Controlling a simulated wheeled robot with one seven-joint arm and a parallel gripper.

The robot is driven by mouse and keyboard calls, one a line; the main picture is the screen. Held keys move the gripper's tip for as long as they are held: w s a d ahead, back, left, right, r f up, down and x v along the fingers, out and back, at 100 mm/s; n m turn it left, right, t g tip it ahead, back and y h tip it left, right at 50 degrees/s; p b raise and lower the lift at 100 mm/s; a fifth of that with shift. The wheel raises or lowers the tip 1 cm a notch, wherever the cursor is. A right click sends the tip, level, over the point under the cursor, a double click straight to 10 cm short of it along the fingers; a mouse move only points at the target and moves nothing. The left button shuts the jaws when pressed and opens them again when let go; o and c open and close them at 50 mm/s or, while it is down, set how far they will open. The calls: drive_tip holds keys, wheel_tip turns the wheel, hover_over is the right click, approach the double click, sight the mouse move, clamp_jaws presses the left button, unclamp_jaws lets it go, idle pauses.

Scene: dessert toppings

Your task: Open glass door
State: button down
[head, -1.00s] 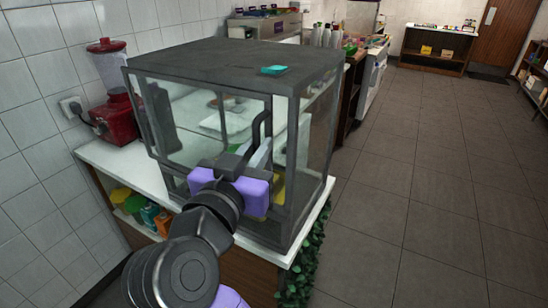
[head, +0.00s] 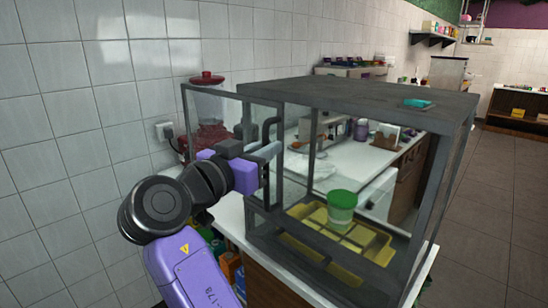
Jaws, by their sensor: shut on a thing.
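The glass door (head: 215,112) is a clear pane in a thin dark frame, with a dark bar handle (head: 266,131) near its right edge. It stands swung out at the left of the dark-framed glass case (head: 345,98), and the front of the case looks open beside it. My gripper (head: 263,155), purple and dark grey, is shut on the handle. The fingers hide the handle's lower part. The arm reaches up from the bottom left, in front of the door.
Inside the case, a yellow tray (head: 383,256) bears a green-lidded tub (head: 342,205). A teal item (head: 418,103) lies on the case top. A red blender (head: 208,135) stands behind the door. The tiled wall (head: 70,110) is close on the left; open floor (head: 500,190) lies at right.

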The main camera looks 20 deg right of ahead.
drive_tip(key=shift+w+a, duration=0.2)
drive_tip(key=c, duration=1.5)
unclamp_jaws()
drive_tip(key=shift+o, duration=0.2)
drive_tip(key=v, duration=0.7)
drive_tip(key=shift+s+a+b, duration=0.25)
drive_tip(key=shift+b, duration=0.15)
